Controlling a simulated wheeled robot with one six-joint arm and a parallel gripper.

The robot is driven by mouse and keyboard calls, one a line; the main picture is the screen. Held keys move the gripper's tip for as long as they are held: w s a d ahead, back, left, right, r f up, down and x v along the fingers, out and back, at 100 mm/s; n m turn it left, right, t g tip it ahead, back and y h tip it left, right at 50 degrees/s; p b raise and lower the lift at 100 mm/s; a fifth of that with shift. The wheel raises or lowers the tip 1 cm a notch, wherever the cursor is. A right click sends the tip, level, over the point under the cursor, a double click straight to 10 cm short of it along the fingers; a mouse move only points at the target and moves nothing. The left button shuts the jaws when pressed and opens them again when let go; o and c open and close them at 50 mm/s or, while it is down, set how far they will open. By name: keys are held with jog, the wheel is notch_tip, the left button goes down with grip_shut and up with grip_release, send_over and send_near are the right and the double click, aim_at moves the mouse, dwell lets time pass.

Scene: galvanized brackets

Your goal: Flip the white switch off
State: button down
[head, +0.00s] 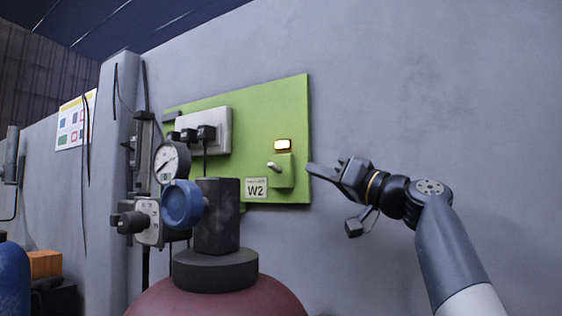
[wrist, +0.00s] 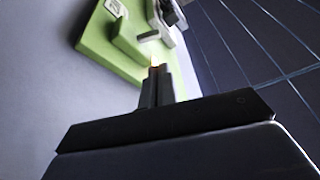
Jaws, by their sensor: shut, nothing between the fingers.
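A green panel (head: 225,95) is on the grey wall. A green switch box (head: 284,177) is on its lower right part, with a short white switch lever (head: 273,166) sticking out to the left. An amber-white lamp (head: 283,145) above the box is lit. My gripper (head: 310,168) is shut and empty, just right of the panel's right edge and pointing left, apart from the lever in the picture. In the wrist view, my gripper's shut fingers (wrist: 157,75) point toward the panel (wrist: 95,42), with the switch box (wrist: 130,38) and white lever (wrist: 148,36) beyond the tips.
A white socket strip (head: 218,120) with several black plugs is on the panel's upper left. A W2 label (head: 256,189) is below. The wall at right is bare.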

jog(key=shift+w, duration=0.1)
jog(key=p+x, duration=0.5)
jog(key=x, duration=0.3)
jog(key=shift+w+r, duration=0.1)
jog(key=shift+r, duration=0.05)
jog(key=shift+p+x, duration=0.45)
jog(key=shift+x, duration=0.35)
jog(key=shift+a+f+n+y+b, duration=0.1)
jog(key=shift+f+n+y+b, duration=0.35)
jog(key=shift+n, duration=0.45)
jog(key=shift+s+a+f+b, duration=0.2)
jog(key=shift+f+b, duration=0.25)
jog(key=shift+b, duration=0.5)
jog(key=shift+s+d, duration=0.1)
jog(key=b, duration=0.6)
send_near(275, 164)
jog(key=v, duration=0.2)
jog(key=shift+s+d+r, duration=0.15)
jog(key=shift+s+d, duration=0.1)
jog(key=shift+d, duration=0.05)
jog(key=shift+a, duration=0.1)
